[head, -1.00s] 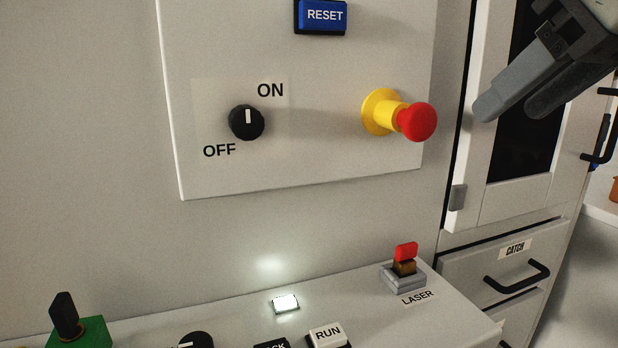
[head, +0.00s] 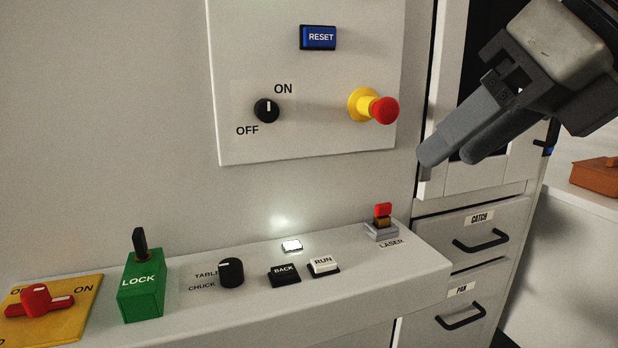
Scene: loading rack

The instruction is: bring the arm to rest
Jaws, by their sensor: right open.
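My right gripper (head: 450,158) comes in from the upper right of the head view. Its two grey fingers point down and left, open and empty. It hangs in front of the cabinet door (head: 497,178), to the right of the red and yellow mushroom button (head: 384,110), apart from it. My left gripper is not in view.
The wall panel (head: 310,140) bears a blue RESET button (head: 318,37) and a black ON/OFF knob (head: 267,110). The ledge below carries a red-capped LASER switch (head: 383,210), RUN (head: 323,265) and BACK (head: 284,273) buttons, and a green LOCK box (head: 142,285). Drawers (head: 470,220) stand right.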

